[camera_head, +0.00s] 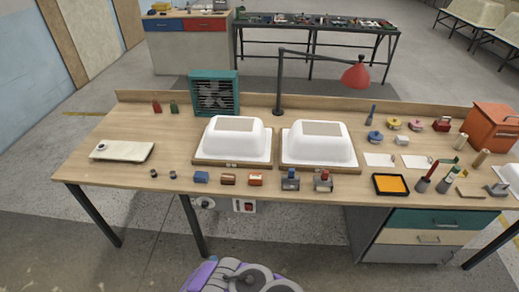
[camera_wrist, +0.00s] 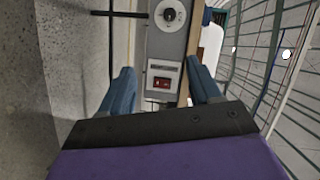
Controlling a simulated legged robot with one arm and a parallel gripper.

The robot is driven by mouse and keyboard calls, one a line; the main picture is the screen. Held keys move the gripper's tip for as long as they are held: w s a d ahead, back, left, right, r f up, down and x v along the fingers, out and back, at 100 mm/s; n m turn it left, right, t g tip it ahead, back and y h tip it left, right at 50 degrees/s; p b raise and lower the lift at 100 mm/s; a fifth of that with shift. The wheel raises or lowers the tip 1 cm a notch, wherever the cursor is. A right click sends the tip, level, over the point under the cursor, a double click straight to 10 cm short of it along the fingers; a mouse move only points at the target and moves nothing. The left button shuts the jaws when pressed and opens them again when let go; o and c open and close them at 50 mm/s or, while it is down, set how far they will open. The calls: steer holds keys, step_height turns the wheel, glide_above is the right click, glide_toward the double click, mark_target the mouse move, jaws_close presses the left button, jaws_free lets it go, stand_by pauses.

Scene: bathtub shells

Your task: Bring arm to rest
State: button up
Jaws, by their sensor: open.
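My gripper (camera_wrist: 162,92) shows in the wrist view with its two blue fingers spread apart and nothing between them. Behind the gap is a grey panel with a red switch (camera_wrist: 162,83) and a round socket (camera_wrist: 169,14). In the head view the same kind of switch panel (camera_head: 244,206) hangs under the workbench's front edge. My gripper is not seen in the head view; only my purple and grey body shows at the bottom. Two white bathtub shells (camera_head: 235,136) and (camera_head: 318,143) sit upside down on wooden boards on the workbench (camera_head: 120,180).
A green fan (camera_head: 214,93), a red lamp (camera_head: 355,75) and an orange toolbox (camera_head: 494,128) stand on the bench. Small blocks and clamps line its front edge. A drawer cabinet (camera_head: 420,240) fills the space below right. The floor (camera_head: 150,265) before the bench is clear.

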steer(key=w+d+r+n+g+h, duration=0.1)
steer(key=w+d+r+g+h, duration=0.15)
steer(key=w+r, duration=0.35)
steer(key=w+d+r+g+h, duration=0.1)
steer(key=w+d+r, duration=0.3)
steer(key=w, duration=0.5)
steer(key=s+d+r+n+g+h+b, duration=0.1)
steer(key=d+r+n+g, duration=0.1)
steer(key=d+r, duration=0.45)
steer(key=s+d+r+n+g, duration=0.1)
steer(key=d+r+g, duration=0.25)
steer(key=r, duration=0.55)
steer(key=s+d+r+n+g, duration=0.2)
steer(key=s+d+r, duration=0.2)
steer(key=s+r, duration=0.25)
steer(key=s+d+r+n+g, duration=0.1)
steer(key=s+d+r+g, duration=0.1)
steer(key=s+d+r, duration=0.35)
steer(key=s+d+r+n+g, duration=0.1)
steer(key=s+r, duration=0.2)
steer(key=s, duration=0.6)
steer(key=s+d+r+n+g+b, duration=0.1)
steer(key=s+d+r+n+g, duration=0.1)
steer(key=s, duration=0.8)
steer(key=s+d+r+n+g, duration=0.1)
steer(key=s+r, duration=0.3)
steer(key=s, duration=0.6)
steer(key=shift+s+d+n+g, duration=0.2)
steer(key=shift+d+n+g, duration=0.15)
steer(key=shift+n, duration=0.15)
